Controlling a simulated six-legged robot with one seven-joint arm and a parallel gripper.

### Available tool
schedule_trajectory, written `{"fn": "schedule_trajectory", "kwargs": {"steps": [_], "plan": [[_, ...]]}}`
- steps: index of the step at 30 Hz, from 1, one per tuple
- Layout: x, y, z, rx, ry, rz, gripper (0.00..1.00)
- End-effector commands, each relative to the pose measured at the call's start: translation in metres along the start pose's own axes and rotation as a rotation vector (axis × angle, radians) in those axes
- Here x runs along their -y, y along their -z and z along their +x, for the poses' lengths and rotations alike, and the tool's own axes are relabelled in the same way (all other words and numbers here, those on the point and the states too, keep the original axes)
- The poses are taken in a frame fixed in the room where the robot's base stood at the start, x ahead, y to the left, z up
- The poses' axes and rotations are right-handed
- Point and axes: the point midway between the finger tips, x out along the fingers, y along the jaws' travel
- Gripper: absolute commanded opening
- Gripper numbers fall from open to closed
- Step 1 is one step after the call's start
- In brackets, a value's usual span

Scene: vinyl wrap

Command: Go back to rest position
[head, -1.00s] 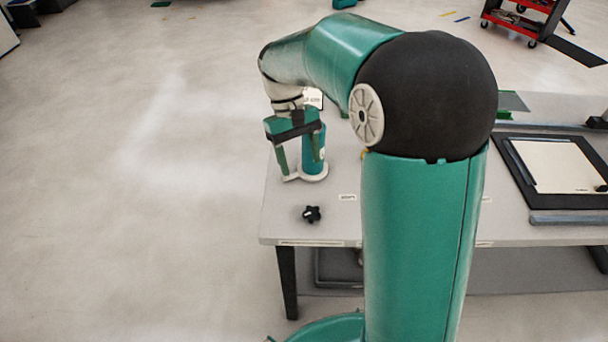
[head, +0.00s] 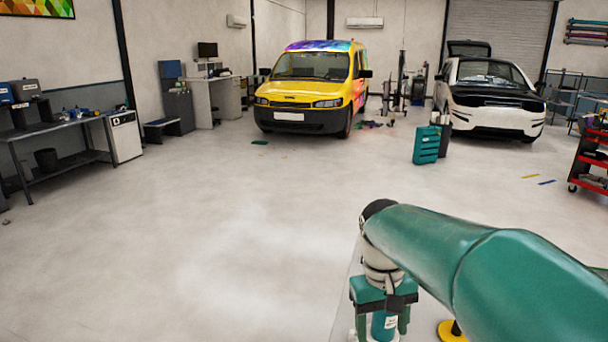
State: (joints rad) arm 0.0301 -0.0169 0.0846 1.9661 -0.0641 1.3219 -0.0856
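My gripper (head: 383,322) is at the bottom of the head view, right of centre, pointing down at the end of my green arm. Its two dark green fingers are spread apart, and it looks open. A teal cylinder (head: 384,326) with a white label shows in the picture between the fingers, at or just behind them. It appears to stand on the table, and the bottom edge of the picture cuts it off. I see no clear grip on it.
A pale table edge (head: 350,300) shows beside my gripper, with a yellow round object (head: 451,331) to the right. The floor (head: 200,220) ahead and left is clear. A yellow van (head: 305,90), white car (head: 495,95), teal crate (head: 427,145) and red cart (head: 590,165) stand farther back.

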Motion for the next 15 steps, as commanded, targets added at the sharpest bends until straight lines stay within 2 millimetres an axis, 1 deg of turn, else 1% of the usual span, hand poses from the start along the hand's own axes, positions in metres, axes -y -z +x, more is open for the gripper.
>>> {"fn": "schedule_trajectory", "kwargs": {"steps": [1, 6, 10, 15], "plan": [[0.001, -0.013, -0.007, -0.051, -0.004, 0.013, 0.62], [0.003, -0.049, -0.016, -0.209, -0.008, 0.059, 0.62], [0.005, -0.075, -0.019, -0.33, -0.007, 0.093, 0.62], [0.008, -0.106, -0.016, -0.486, 0.004, 0.136, 0.62]]}}
